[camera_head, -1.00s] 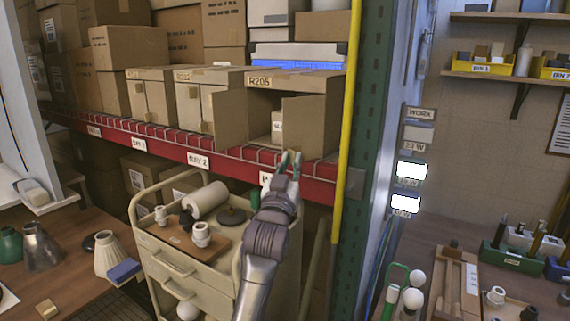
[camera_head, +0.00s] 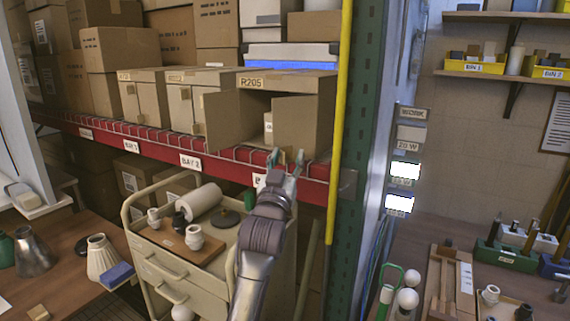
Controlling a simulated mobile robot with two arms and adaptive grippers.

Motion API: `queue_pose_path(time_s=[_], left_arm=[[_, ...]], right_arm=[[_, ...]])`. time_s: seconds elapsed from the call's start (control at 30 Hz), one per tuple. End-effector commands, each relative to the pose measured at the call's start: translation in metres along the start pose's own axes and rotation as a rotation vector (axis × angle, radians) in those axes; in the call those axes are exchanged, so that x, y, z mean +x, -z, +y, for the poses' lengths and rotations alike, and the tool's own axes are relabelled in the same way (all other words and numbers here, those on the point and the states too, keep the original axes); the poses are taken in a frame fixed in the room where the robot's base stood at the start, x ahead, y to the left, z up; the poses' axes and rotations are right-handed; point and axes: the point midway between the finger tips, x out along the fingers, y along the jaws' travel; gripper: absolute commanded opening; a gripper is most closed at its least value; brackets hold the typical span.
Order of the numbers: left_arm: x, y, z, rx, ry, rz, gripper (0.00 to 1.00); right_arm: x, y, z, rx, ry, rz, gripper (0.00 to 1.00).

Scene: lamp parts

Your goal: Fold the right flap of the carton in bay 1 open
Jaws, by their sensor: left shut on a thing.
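The carton labelled R205 (camera_head: 298,84) stands on the rack shelf above a bay label (camera_head: 259,181) mostly hidden by my gripper. Its front is open. Its left flap (camera_head: 222,120) stands outward. Its right flap (camera_head: 302,122) stands partly out at the front right. A small box with a white label (camera_head: 268,126) shows inside, partly hidden by the right flap. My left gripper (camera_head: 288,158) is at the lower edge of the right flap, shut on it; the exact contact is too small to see. My right gripper is not in view.
Closed cartons (camera_head: 190,98) stand to the left on the shelf. A yellow post (camera_head: 339,130) and green rack upright (camera_head: 362,130) stand close on the right. A cart (camera_head: 160,262) with lamp parts is below, beside my arm. The red shelf beam (camera_head: 222,167) runs below the cartons.

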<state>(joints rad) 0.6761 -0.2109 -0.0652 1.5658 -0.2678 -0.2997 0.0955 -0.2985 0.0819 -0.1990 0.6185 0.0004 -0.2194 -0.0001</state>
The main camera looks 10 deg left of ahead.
Motion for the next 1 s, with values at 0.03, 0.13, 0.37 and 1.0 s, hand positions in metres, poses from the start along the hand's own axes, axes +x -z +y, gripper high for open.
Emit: queue_pose_path(time_s=[0.03, 0.13, 0.37, 1.0], left_arm=[[0.005, 0.020, 0.006, -0.004, -0.011, 0.024, 0.30], [0.012, 0.040, 0.005, -0.004, -0.010, 0.025, 0.30], [0.025, 0.073, -0.001, -0.006, -0.004, 0.017, 0.30], [0.032, 0.075, -0.009, -0.055, -0.015, -0.016, 0.00]], right_arm=[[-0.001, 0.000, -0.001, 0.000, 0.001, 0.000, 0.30], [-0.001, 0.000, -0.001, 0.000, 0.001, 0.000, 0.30], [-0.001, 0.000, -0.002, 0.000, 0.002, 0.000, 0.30], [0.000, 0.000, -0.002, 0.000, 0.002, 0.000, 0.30]])
